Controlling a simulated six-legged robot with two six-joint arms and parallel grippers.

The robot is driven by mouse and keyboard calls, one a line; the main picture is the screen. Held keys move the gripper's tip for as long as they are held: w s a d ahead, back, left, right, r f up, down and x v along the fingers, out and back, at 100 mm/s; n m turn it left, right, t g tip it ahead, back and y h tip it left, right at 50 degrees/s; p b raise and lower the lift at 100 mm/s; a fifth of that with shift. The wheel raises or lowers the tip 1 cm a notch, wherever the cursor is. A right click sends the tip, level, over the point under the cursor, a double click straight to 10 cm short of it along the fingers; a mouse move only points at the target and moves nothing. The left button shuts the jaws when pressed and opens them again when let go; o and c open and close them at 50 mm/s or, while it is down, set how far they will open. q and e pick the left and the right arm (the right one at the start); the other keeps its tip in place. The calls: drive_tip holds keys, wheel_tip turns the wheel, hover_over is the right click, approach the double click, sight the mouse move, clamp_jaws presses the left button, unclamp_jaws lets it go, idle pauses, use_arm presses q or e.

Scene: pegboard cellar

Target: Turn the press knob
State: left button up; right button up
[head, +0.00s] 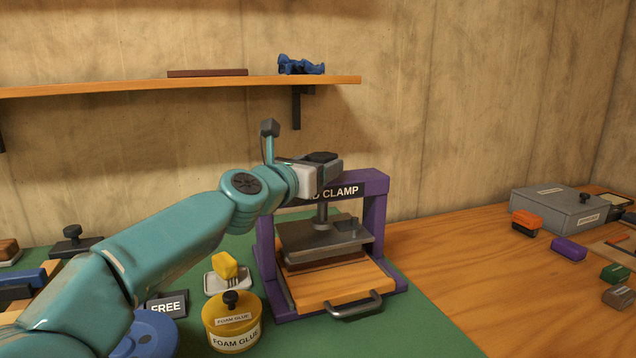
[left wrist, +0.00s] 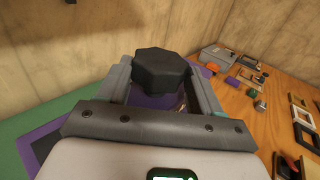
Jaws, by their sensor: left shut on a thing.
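The press is a purple frame (head: 376,209) labelled "CLAMP", with part of its label hidden behind my left gripper. A grey pressing plate (head: 310,238) hangs on a screw under its top bar, above a wooden board (head: 340,283) with a grey handle. The black press knob (head: 321,157) is at the top of the frame. My left gripper (head: 325,166) is shut on the knob. In the left wrist view the dark, many-sided knob (left wrist: 161,68) sits between the two grey fingers. My right gripper is not in view.
A yellow foam glue tin (head: 232,325), a dish with a yellow sponge (head: 224,265) and a "FREE" sign (head: 166,305) stand left of the press. A grey box (head: 570,209) and several small blocks lie at right. A shelf (head: 200,86) runs above.

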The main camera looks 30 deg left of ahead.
use_arm(q)
drive_tip(key=shift+a+r, duration=0.1)
drive_tip(key=shift+r, duration=0.05)
idle(0.3)
drive_tip(key=o, duration=1.1)
drive_tip(key=shift+c, duration=0.2)
drive_tip(key=s+b, duration=0.1)
drive_tip(key=s, duration=1.5)
drive_tip(key=shift+s+a, duration=0.15)
drive_tip(key=shift+a, duration=0.3)
